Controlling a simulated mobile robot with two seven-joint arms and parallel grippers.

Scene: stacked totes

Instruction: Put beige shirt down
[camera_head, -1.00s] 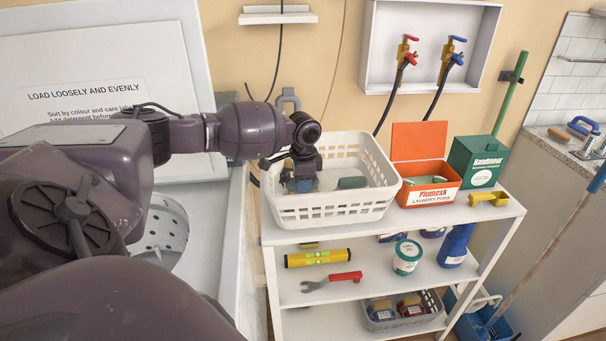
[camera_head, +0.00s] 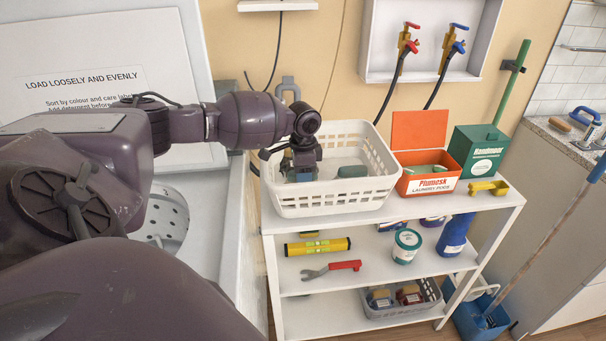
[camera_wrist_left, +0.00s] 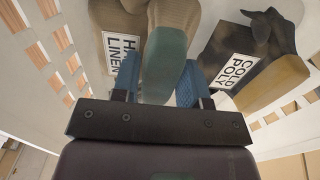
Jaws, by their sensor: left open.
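A white slatted basket (camera_head: 330,203) stands at the left end of the shelf unit's top. My left gripper (camera_head: 300,172) reaches down into it from the left. In the left wrist view its blue fingers (camera_wrist_left: 157,88) are open, one on each side of a rolled teal-brown cloth (camera_wrist_left: 163,60); I cannot tell whether they touch it. A beige cloth (camera_wrist_left: 176,14), which may be the beige shirt, lies directly beyond that roll, beside a label ending in "LINEN". A dark cloth (camera_wrist_left: 240,42) and a mustard cloth (camera_wrist_left: 265,85) lie to the right, by a "COLD POLY" label. My right gripper is out of view.
An open orange laundry pods box (camera_head: 428,185) and a green Handmoor box (camera_head: 478,153) stand right of the basket. The basket walls surround my left gripper closely.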

